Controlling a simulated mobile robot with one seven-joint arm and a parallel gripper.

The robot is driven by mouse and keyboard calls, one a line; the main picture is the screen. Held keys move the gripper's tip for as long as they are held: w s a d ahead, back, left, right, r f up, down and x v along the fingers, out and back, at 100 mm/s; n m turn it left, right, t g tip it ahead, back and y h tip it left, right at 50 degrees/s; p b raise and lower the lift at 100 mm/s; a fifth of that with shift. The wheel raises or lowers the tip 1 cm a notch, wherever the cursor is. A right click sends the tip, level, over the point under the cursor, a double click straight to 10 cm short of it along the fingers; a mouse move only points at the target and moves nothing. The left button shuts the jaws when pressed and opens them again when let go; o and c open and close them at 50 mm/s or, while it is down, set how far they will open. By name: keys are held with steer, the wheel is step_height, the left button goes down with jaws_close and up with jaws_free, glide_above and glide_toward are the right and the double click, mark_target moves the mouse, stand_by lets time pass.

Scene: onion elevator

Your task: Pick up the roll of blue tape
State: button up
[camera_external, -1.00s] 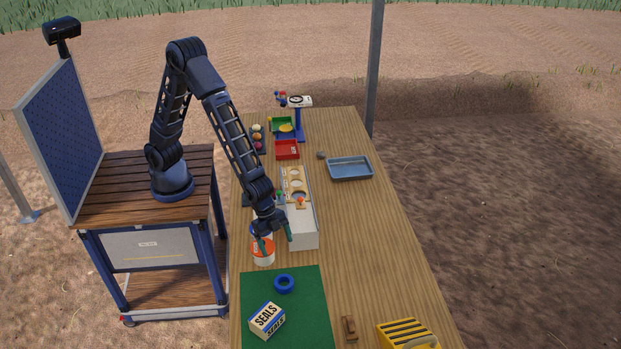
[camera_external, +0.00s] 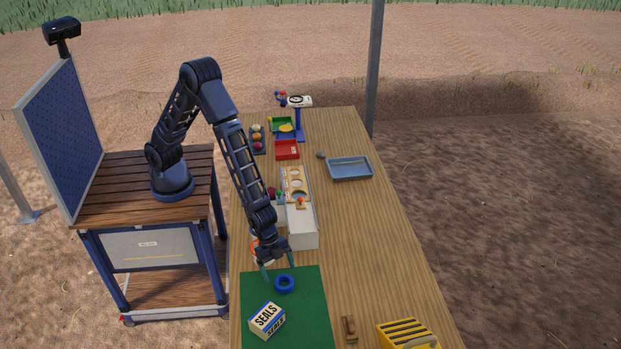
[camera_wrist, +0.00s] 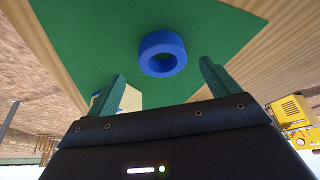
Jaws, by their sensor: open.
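The roll of blue tape (camera_external: 284,284) lies flat on the green mat (camera_external: 303,318), near its far edge. In the wrist view the blue tape (camera_wrist: 162,44) shows as a ring, ahead of and between my two fingertips. My gripper (camera_external: 279,270) is open and empty, pointing down just beyond and above the tape. Its green fingers (camera_wrist: 162,72) stand apart in the wrist view and do not appear to touch the roll.
A box marked SEALS (camera_external: 267,320) sits on the mat close to the tape. A white and orange container (camera_external: 256,252) is partly hidden behind my gripper. A long white tray (camera_external: 304,236) stands beyond it. A yellow slotted object (camera_external: 405,335) and a small brown block (camera_external: 348,328) lie to the right.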

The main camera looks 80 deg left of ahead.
mark_target(283, 281)
steer(key=shift+x, duration=2.4)
steer(key=shift+w+r, duration=0.1)
steer(key=shift+w, duration=0.05)
steer(key=shift+c, duration=0.2)
steer(key=c, duration=1)
